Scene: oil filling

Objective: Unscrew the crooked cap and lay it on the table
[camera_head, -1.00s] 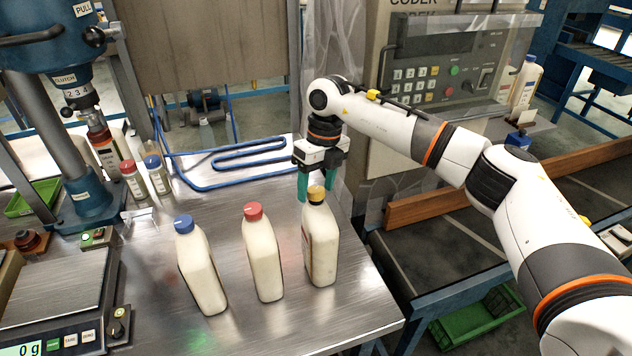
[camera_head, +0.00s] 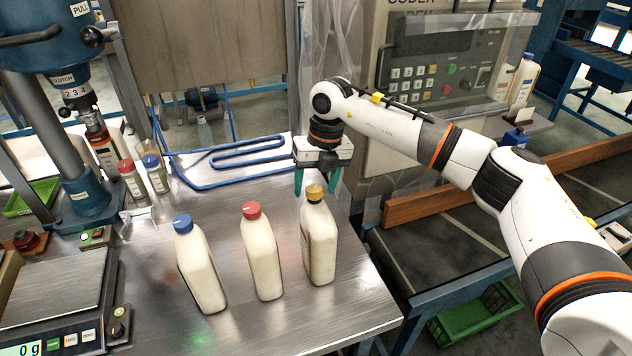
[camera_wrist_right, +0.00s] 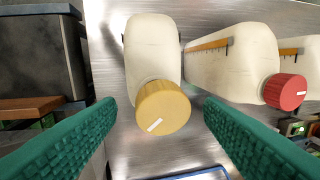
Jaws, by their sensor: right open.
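Three cream bottles stand upright in a row on the metal table (camera_head: 345,310). The right bottle (camera_head: 320,245) has a yellow cap (camera_head: 314,193), the middle bottle (camera_head: 263,258) a red cap (camera_head: 251,210), the left bottle (camera_head: 202,275) a blue cap (camera_head: 183,224). The yellow cap looks slightly tilted on its neck. My right gripper (camera_head: 316,187) is open, its green fingers at the yellow cap's height or a little above. In the right wrist view the yellow cap (camera_wrist_right: 163,107) lies between the spread fingers, with a gap on both sides. My left gripper is out of view.
A scale (camera_head: 55,300) stands at the front left, a drill-press-like machine (camera_head: 75,120) behind it. Small bottles (camera_head: 132,182) stand near its column. A blue tube loop (camera_head: 240,155) lies at the back. The table front, right of the scale, is clear.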

